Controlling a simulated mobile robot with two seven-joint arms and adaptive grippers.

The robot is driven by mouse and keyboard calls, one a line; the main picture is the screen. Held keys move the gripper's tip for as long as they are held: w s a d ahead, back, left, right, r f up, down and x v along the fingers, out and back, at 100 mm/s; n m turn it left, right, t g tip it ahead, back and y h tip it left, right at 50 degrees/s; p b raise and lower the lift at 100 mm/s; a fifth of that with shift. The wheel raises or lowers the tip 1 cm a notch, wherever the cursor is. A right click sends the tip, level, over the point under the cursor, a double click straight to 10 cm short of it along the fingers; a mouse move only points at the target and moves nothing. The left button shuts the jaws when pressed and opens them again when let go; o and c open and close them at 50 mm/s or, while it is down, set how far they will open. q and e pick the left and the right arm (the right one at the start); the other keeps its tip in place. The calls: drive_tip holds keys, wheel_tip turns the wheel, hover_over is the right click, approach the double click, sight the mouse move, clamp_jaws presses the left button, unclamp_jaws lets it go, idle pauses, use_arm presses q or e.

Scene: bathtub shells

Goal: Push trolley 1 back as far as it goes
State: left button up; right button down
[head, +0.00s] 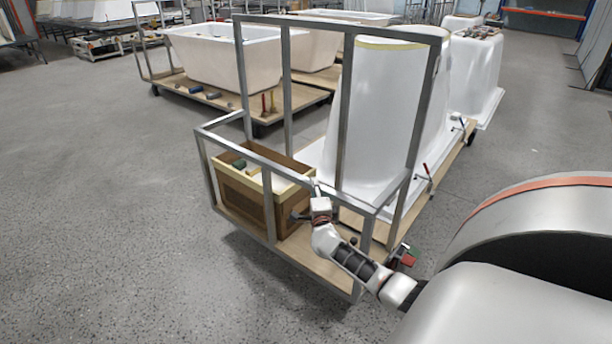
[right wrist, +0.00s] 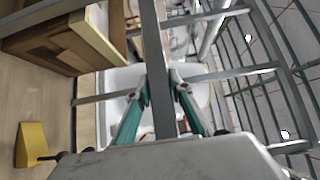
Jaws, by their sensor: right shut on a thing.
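A trolley (head: 234,204) with a grey metal tube frame and a wooden deck stands in front of me in the head view, carrying upright white tub shells (head: 375,120). My right gripper (head: 318,190) is at the near handle rail of its frame. In the right wrist view the two fingers (right wrist: 160,90) sit on either side of a grey bar (right wrist: 158,60), shut on it. I cannot read a number on the trolley. My left gripper is not in the head view.
A wooden crate (head: 240,206) with small items sits on the deck's near end. A second trolley (head: 185,95) with white bathtubs (head: 225,58) stands behind to the left. Grey floor is open at the left (head: 90,200). A yellow block (right wrist: 32,145) shows in the wrist view.

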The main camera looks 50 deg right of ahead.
drive_tip(key=shift+s+d+f, duration=0.1)
drive_tip(key=shift+s+d, duration=0.05)
drive_tip(key=shift+d, duration=0.15)
drive_tip(key=shift+d, duration=0.1)
drive_tip(key=c, duration=1.8)
unclamp_jaws()
drive_tip(key=shift+s+a, duration=0.15)
drive_tip(key=shift+a, duration=0.25)
drive_tip(key=v, duration=1.1)
drive_tip(key=shift+s, duration=0.25)
